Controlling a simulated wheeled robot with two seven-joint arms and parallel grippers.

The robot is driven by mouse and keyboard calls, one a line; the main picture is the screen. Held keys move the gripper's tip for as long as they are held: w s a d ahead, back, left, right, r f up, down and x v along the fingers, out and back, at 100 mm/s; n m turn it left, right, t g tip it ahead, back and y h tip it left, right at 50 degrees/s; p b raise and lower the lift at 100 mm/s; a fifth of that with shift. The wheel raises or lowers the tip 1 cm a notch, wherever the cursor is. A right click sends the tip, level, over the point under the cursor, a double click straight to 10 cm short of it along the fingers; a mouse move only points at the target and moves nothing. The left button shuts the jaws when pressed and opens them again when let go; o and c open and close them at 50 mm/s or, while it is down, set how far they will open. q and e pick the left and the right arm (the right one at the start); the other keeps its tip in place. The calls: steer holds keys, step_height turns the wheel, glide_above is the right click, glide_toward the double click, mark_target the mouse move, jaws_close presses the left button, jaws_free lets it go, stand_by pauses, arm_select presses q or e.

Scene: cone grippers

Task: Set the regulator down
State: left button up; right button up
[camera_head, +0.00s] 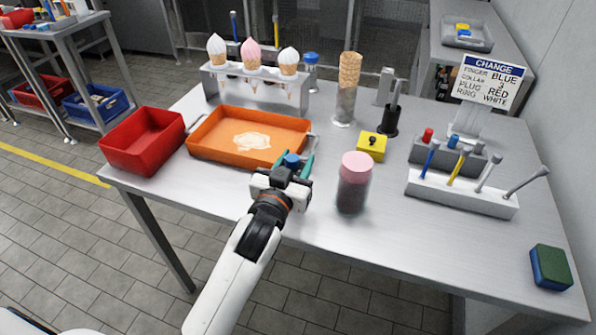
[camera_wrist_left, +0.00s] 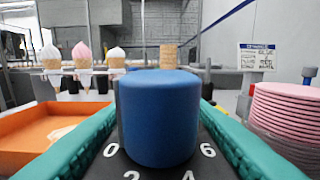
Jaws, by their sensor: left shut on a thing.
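The regulator shows as a blue round knob (camera_wrist_left: 158,118) over a black plate with white numerals, with 0, 2, 4 and 6 readable in the left wrist view. In the head view its blue top (camera_head: 291,160) shows between the teal fingers. My left gripper (camera_head: 293,166) is shut on the regulator, with one finger along each side of the knob. It is at the front of the steel table (camera_head: 300,215), just in front of the orange tray. The underside of the regulator is hidden, so I cannot tell whether it touches the table. My right gripper is not in view.
The orange tray (camera_head: 204,150) and red bin (camera_head: 143,140) lie to the left. A pink-topped canister (camera_head: 354,182) stands close on the right. Behind are a cone rack (camera_head: 222,87) and a yellow block (camera_head: 371,146). A white tool holder (camera_head: 462,195) stands farther right.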

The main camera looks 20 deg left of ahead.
arm_select(q)
step_height(320, 180, down, 2)
steer(key=shift+f, duration=0.2)
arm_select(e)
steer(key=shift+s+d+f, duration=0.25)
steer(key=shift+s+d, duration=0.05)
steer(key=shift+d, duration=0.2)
arm_select(q)
steer(key=shift+f, duration=0.1)
steer(key=o, duration=1.1)
steer(key=shift+f, duration=0.1)
steer(key=shift+s, duration=0.15)
steer(key=s, duration=0.6)
steer(key=s+b, duration=0.1)
steer(key=s, duration=0.4)
steer(key=shift+s+a, duration=0.2)
steer(key=shift+s, duration=0.2)
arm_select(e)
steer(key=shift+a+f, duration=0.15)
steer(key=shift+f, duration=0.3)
